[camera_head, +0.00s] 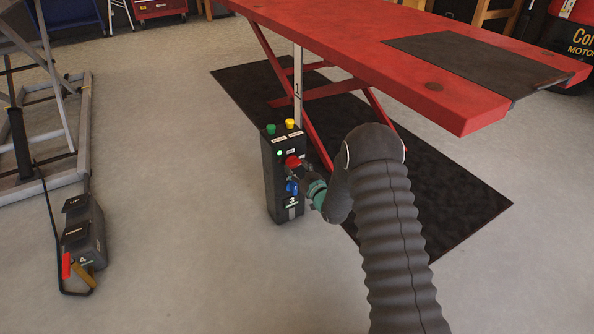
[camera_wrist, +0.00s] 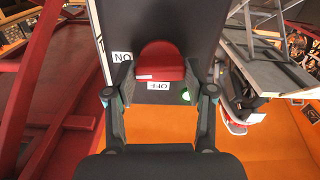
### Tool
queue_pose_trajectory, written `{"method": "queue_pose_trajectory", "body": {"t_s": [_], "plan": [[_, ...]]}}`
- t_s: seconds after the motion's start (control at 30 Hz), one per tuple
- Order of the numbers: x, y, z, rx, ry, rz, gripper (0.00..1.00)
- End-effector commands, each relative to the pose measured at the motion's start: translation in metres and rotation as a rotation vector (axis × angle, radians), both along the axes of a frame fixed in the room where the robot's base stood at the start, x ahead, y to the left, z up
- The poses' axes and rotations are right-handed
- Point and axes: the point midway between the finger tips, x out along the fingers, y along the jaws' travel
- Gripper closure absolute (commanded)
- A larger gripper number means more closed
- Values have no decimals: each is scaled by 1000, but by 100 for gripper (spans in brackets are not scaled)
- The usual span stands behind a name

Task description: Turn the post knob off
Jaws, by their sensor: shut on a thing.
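The dark control post (camera_head: 269,185) stands upright on the floor beside the red lift, marked 3. It has a green and a yellow button on top, a lit green lamp, a red knob (camera_head: 292,161) and a blue part below that. In the wrist view the red knob (camera_wrist: 160,60) sits between the two fingers of my gripper (camera_wrist: 160,72), which is shut on it. The ON and OFF labels appear upside down, ON left of the knob and OFF just below it. A small white mark shows at the knob's lower left edge. My gripper (camera_head: 308,182) partly hides the post's right side.
The red lift table (camera_head: 400,50) overhangs a black floor mat (camera_head: 455,205) behind and right of the post. A grey foot pedal unit (camera_head: 84,235) with red and yellow levers lies at left near a grey frame. The floor between is clear.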

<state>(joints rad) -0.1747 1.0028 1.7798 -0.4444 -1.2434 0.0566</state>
Motion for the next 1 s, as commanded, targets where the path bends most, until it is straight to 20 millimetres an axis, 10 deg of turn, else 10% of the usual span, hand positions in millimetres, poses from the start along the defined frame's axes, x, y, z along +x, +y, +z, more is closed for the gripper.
{"method": "queue_pose_trajectory", "body": {"t_s": [1.0], "plan": [[0, 1, 1, -766, -520, 2, 81]]}}
